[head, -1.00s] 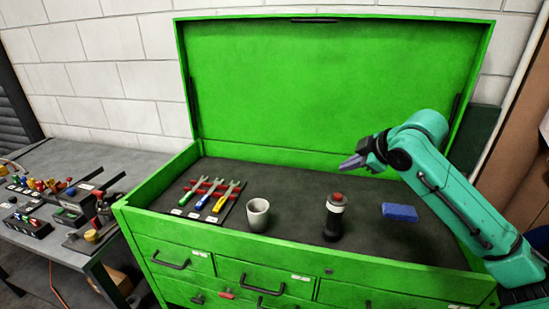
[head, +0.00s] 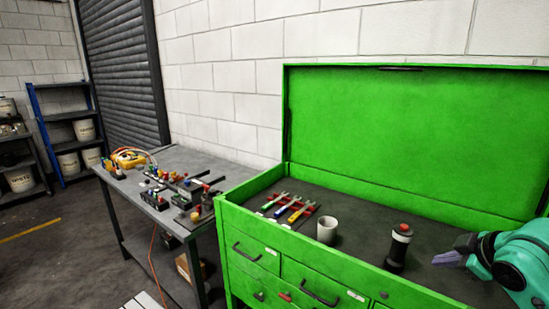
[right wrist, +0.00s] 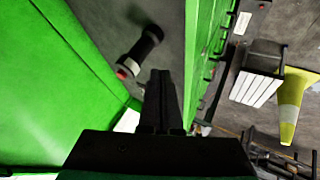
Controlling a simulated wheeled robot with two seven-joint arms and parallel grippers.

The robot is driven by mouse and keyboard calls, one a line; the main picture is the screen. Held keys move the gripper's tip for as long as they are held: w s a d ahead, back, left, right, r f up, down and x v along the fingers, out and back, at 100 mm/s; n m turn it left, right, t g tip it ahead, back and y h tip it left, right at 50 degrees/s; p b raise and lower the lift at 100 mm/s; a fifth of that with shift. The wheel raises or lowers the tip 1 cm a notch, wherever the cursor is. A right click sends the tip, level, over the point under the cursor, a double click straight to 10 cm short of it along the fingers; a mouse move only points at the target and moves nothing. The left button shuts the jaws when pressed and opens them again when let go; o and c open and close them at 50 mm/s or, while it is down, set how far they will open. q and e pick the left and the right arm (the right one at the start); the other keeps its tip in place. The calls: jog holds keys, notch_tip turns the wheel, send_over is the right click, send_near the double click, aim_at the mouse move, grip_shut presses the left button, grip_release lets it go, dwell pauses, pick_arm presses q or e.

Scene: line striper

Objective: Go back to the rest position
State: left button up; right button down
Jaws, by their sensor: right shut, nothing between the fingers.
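My right gripper (head: 450,257) comes in from the right edge of the head view, over the right part of the open green tool chest (head: 251,189). Its fingers are shut with nothing between them. In the right wrist view the shut fingers (right wrist: 162,98) point over the dark chest top, near a black cylinder with a red cap (right wrist: 141,53). The same cylinder (head: 398,250) stands upright in the head view, left of the gripper and apart from it. My left gripper is not in view.
A grey-white cup (head: 327,231) and several coloured-handled tools (head: 287,209) are on the chest top. A grey workbench (head: 158,160) stands left of the chest. A yellow cone (right wrist: 291,105) is on the floor in the right wrist view. Open floor (head: 60,260) lies at far left.

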jog(key=shift+m+g, duration=0.3)
jog(key=shift+g, duration=0.2)
jog(key=f, duration=0.2)
jog(key=a+f, duration=0.1)
jog(key=f, duration=0.3)
jog(key=shift+s+a+f, duration=0.1)
jog(key=shift+s+a, duration=0.2)
jog(key=shift+a, duration=0.05)
jog(key=s+a+f+m+g, duration=0.2)
jog(key=s+a+f+m, duration=0.1)
jog(key=s+a+f, duration=0.5)
jog(key=s+a+f+m+g, duration=0.2)
jog(key=s+a+f+m, duration=0.3)
jog(key=s+f, duration=0.5)
notch_tip(320, 180, down, 24)
jog(key=s+n+g+b, duration=0.1)
jog(key=s+n+b, duration=0.1)
jog(key=s, duration=0.1)
pick_arm(q)
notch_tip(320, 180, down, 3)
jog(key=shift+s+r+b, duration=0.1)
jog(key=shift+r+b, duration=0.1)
jog(key=shift+b, duration=0.1)
pick_arm(e)
jog(key=s+d+f+g, duration=0.1)
jog(key=s+d+f, duration=0.1)
jog(key=s+f, duration=1.3)
jog(key=shift+s+d+h, duration=0.25)
jog(key=shift+s+h, duration=0.05)
jog(key=shift+s, duration=0.4)
